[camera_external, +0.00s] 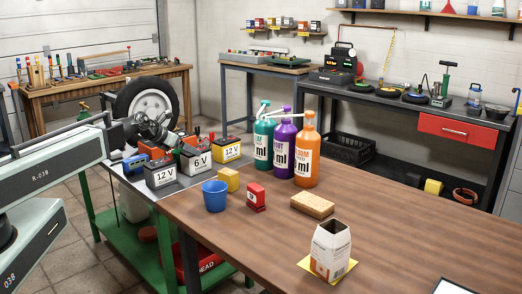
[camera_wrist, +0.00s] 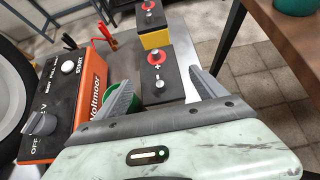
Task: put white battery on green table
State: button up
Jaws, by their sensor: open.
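Three batteries stand in a row: a pale grey-white one marked 12 V (camera_external: 162,177), one marked 6 V (camera_external: 196,162) and a yellow one marked 12 V (camera_external: 228,151). I cannot tell for sure which is the white battery. My gripper (camera_external: 155,135) is above and behind this row. In the wrist view my open gripper (camera_wrist: 160,88) has its fingers apart, and a black-topped battery (camera_wrist: 158,88) shows between them. The yellow battery (camera_wrist: 156,38) is just beyond it. The green-framed table (camera_external: 100,215) is at the left, with its surface partly hidden.
An orange tester (camera_wrist: 92,85) stands left of the batteries, close to my left finger. A wheel (camera_external: 150,108) is behind. The brown table (camera_external: 400,215) in front holds a blue cup (camera_external: 215,197), several bottles (camera_external: 284,150), a sponge (camera_external: 312,205) and a carton (camera_external: 331,250).

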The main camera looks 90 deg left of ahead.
jog(key=p+v, duration=0.3)
jog(key=v, duration=0.4)
jog(key=shift+s, duration=0.2)
jog(key=shift+d+r, duration=0.1)
jog(key=shift+d, duration=0.05)
